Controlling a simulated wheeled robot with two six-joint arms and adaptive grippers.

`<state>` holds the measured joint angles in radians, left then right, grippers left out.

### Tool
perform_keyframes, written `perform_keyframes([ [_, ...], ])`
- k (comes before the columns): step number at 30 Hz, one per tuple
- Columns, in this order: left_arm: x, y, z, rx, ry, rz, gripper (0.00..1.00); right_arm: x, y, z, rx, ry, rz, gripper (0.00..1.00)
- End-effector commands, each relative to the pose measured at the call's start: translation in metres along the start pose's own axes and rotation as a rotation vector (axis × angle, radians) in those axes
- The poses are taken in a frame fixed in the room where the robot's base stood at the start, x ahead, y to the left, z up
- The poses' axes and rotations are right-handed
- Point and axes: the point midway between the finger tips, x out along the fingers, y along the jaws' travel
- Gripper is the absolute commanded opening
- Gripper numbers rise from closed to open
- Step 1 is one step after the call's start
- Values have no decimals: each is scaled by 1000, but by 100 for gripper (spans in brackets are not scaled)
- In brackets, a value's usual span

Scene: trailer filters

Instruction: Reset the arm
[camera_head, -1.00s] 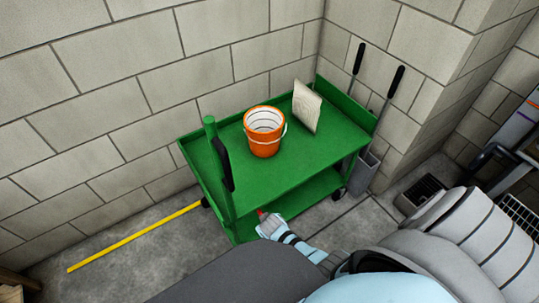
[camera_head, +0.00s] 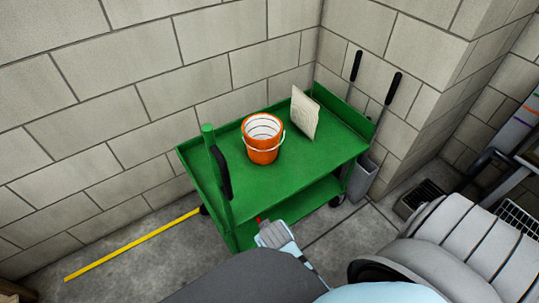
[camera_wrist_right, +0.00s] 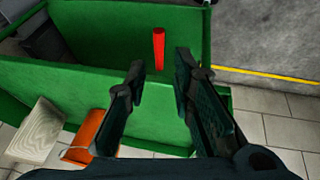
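My right gripper (camera_wrist_right: 160,70) shows in the right wrist view with its two dark fingers apart. It is open, with no object clamped between the tips. A red bar (camera_wrist_right: 159,48) appears between and beyond the fingertips, in front of the green cart; I cannot tell how far away it is. In the head view a small red bit (camera_head: 258,220) shows just past the grey end of a light blue arm part of mine, beside the green cart (camera_head: 330,155). The gripper's fingers cannot be made out there. My left gripper is not in view.
An orange bucket (camera_head: 263,150) and a beige panel (camera_head: 304,113) stand on the cart's top. Long-handled tools with black grips (camera_head: 392,88) lean in the corner behind it. A yellow strip (camera_head: 130,246) lies on the floor at left. Block walls close off the back and right.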

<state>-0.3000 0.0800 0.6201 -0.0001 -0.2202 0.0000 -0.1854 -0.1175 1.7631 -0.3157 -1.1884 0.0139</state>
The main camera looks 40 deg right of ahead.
Motion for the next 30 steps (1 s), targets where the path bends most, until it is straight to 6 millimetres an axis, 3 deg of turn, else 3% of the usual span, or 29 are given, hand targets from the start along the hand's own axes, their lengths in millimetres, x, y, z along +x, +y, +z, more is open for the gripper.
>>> perform_keyframes([
  [8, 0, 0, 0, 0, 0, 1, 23, -1, 1, 1, 1, 0, 0, 23],
  [11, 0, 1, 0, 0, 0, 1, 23, -10, 10, 10, 8, -7, -2, 23],
  [18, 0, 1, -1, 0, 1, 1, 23, -72, 38, 50, 1, -35, -49, 23],
  [25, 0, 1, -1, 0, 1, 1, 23, -135, 43, 82, -64, -59, -122, 23],
  [26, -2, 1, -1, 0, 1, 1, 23, -134, 42, 84, -67, -66, -126, 23],
  [30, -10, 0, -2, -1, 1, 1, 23, -98, 39, 89, -60, -91, -124, 23],
])
